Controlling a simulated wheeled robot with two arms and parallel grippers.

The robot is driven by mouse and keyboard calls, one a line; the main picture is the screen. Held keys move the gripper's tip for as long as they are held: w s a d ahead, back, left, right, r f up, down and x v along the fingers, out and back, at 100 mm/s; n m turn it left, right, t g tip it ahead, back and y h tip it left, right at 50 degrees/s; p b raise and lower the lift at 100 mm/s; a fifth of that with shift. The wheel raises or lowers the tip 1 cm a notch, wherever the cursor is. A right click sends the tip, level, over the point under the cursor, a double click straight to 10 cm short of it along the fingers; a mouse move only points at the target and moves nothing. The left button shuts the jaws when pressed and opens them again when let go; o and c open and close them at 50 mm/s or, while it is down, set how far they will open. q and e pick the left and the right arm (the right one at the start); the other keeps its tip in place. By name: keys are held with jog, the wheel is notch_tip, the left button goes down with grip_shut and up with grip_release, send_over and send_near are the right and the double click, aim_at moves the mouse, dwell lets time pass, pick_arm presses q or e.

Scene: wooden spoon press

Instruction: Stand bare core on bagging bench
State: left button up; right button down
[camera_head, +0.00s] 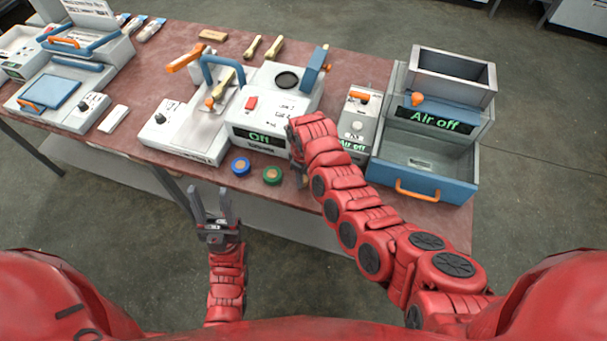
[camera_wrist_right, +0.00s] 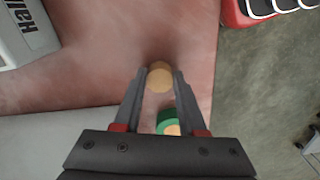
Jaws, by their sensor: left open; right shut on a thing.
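A tan round core (camera_wrist_right: 160,77) is between the fingertips of my right gripper (camera_wrist_right: 160,76), which is shut on it. In the right wrist view the core shows as a plain disc, seen end-on, above the red-brown bench (camera_head: 345,75). I cannot tell whether it touches the bench top. In the head view my right gripper (camera_head: 301,172) is at the front edge of the bench, and the core is hidden there by my arm. My left gripper (camera_head: 210,192) is open and empty, in front of the bench edge.
A green roll (camera_head: 272,175) with a tan centre lies just left of my right gripper, with a blue roll (camera_head: 240,166) beside it. Behind them stands a white machine (camera_head: 262,132) reading "Off". The grey bin with a blue drawer (camera_head: 425,180) is to the right.

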jog(key=shift+f, duration=0.15)
jog(key=shift+c, duration=2.4)
grip_release()
jog(key=shift+r, duration=0.25)
notch_tip(320, 180, up, 6)
jog(key=shift+w+a+b, duration=0.1)
jog(key=shift+b, duration=0.95)
notch_tip(320, 180, up, 6)
jog(key=shift+f+p, duration=0.1)
jog(key=shift+p, duration=0.7)
